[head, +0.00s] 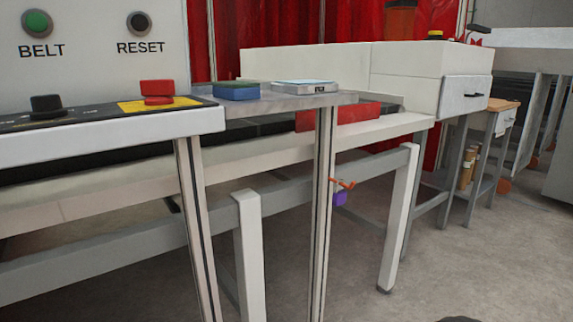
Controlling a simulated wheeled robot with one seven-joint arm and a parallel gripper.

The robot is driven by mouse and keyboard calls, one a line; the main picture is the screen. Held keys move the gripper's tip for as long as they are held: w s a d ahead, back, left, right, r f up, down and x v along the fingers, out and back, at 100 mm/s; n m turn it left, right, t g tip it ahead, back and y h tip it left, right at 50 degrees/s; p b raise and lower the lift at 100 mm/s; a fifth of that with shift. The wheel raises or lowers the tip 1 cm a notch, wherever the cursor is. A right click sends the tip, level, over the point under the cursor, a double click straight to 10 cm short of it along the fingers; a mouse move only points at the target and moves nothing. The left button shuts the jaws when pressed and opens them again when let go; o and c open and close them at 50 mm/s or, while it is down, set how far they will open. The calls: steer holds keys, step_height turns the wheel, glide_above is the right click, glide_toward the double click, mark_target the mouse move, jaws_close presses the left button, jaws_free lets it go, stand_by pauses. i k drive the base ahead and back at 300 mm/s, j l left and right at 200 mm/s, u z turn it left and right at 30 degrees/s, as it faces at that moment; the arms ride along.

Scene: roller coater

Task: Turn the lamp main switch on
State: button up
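A control panel at the left holds a red rotary knob (157,92) on a yellow plate (185,102) and a black knob (46,106) on a dark labelled strip. The red knob looks like a main switch, but no readable label shows that it is the lamp's, and I cannot tell its setting. Above them, on the upright panel face (90,75), are a green button (37,22) marked BELT and a black button (139,23) marked RESET. My gripper is not in view.
Right of the panel, a small grey shelf (262,103) on a post carries a blue-green block (236,91) and a flat device (303,86). A long white machine frame (390,128) runs behind. Grey floor (440,265) is open at the lower right.

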mark_target(159, 92)
steer(key=j+u, duration=0.15)
steer(key=u, duration=0.25)
steer(key=j+u, duration=0.1)
steer(key=u, duration=0.35)
steer(key=j+u, duration=0.1)
steer(key=u, duration=0.3)
steer(key=i+j+u, duration=0.1)
steer(key=u, duration=0.35)
steer(key=z, duration=0.8)
steer(key=i+l+u, duration=0.3)
steer(key=l, duration=0.1)
